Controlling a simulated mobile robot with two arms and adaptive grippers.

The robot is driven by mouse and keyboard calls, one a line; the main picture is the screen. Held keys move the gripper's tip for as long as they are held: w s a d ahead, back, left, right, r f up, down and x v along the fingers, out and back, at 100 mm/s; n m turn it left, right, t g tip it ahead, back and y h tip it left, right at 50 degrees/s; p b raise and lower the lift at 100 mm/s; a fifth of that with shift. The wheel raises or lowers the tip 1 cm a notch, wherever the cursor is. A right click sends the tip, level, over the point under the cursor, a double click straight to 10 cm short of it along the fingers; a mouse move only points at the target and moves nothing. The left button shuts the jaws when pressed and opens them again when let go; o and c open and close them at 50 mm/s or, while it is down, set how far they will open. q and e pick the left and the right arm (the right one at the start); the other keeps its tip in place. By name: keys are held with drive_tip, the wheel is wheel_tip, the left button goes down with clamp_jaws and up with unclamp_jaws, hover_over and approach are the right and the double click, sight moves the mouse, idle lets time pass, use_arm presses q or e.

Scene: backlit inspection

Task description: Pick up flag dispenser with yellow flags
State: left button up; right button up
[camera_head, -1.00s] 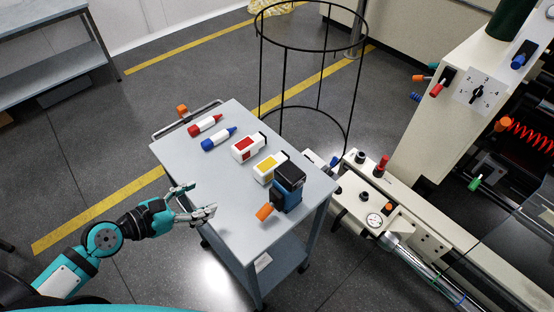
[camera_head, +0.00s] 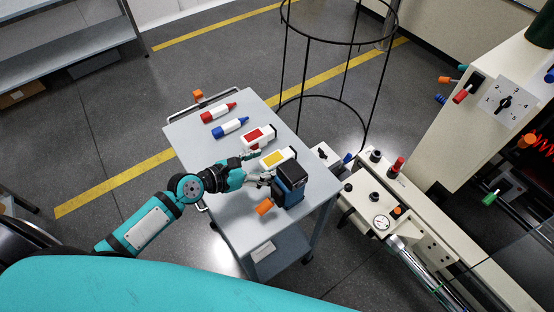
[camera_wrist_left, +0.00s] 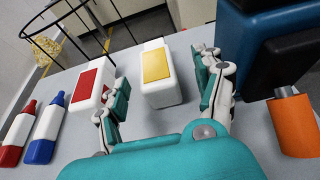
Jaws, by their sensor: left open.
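The flag dispenser with yellow flags (camera_head: 281,157) is a white box with a yellow panel on the grey cart top. In the left wrist view the yellow-flag dispenser (camera_wrist_left: 159,74) stands ahead, between my open fingers. My left gripper (camera_head: 262,164) is over the cart, close to the dispenser's near side, its fingers spread and empty. In the left wrist view the left gripper (camera_wrist_left: 165,95) has one finger on each side of the dispenser. I cannot tell whether either finger touches it. My right gripper is not in view.
The red-flag dispenser (camera_head: 259,138) stands just beyond the left finger. Red (camera_head: 218,112) and blue (camera_head: 230,128) markers lie further left on the cart (camera_head: 230,225).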

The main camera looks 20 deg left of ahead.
sight(277, 159)
use_arm(q)
drive_tip(key=shift+w, duration=0.2)
drive_tip(key=x, duration=0.4)
drive_tip(key=shift+w+d+f, duration=0.1)
drive_tip(key=shift+w, duration=0.2)
drive_tip(key=shift+w+d+f, duration=0.1)
drive_tip(key=shift+w, duration=0.1)
drive_tip(key=shift+s, duration=0.1)
drive_tip(key=shift+c, duration=0.5)
drive_tip(key=c, duration=1.1)
drive_tip(key=shift+c, duration=0.3)
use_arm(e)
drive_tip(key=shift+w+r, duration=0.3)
